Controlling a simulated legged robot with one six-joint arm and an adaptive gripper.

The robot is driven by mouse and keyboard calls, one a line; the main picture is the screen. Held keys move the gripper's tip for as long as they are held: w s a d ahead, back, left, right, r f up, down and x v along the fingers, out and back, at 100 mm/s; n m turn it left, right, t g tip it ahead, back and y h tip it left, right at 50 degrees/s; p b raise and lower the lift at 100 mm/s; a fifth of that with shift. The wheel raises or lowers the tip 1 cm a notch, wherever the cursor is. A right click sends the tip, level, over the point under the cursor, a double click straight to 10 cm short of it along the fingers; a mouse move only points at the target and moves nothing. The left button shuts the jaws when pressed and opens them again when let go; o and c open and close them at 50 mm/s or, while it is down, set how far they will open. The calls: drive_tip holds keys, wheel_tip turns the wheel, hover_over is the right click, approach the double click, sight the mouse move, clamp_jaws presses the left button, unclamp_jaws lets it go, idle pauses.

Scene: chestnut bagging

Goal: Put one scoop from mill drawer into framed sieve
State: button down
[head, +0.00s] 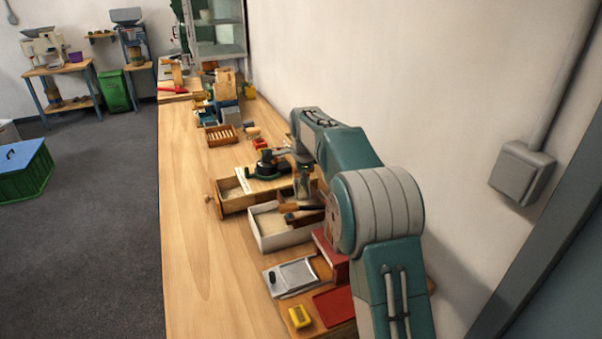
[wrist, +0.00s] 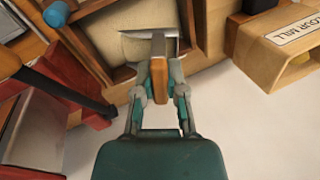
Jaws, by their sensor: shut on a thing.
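My gripper (wrist: 160,88) is shut on the orange-brown wooden handle of a scoop (wrist: 159,76). The scoop's grey metal end shows just beyond the handle, over a wooden-walled box with pale material inside; I cannot tell whether they touch, or how much the scoop holds. In the head view my gripper (head: 303,188) points down over the bench, near the pulled-out wooden mill drawer (head: 238,206). The drawer has a knob and pale contents. The framed sieve (head: 270,243) seems to be the white-walled box next to it, nearer the camera, with a pale inside. My arm partly hides both.
The flour mill's labelled wooden part (wrist: 285,40) lies right in the wrist view. A grey tray (head: 291,277) and yellow item (head: 300,316) lie nearer. The bench's left strip is clear.

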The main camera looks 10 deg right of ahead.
drive_tip(key=shift+s+r+t, duration=0.2)
drive_tip(key=shift+s+t, duration=0.75)
drive_tip(key=shift+t, duration=0.45)
drive_tip(key=shift+s+t, duration=0.95)
drive_tip(key=shift+t, duration=0.65)
drive_tip(key=shift+f, duration=0.1)
drive_tip(key=shift+w+f+g, duration=0.1)
drive_tip(key=shift+w+g, duration=0.95)
drive_tip(key=shift+g, duration=0.55)
drive_tip(key=shift+w+g, duration=1)
drive_tip(key=shift+g, duration=0.6)
drive_tip(key=shift+w+r+g, duration=0.5)
drive_tip(key=shift+w+g, duration=0.05)
drive_tip(key=shift+g, duration=0.25)
drive_tip(key=shift+r, duration=0.15)
drive_tip(key=shift+r+g, duration=0.1)
drive_tip(key=shift+g, duration=0.2)
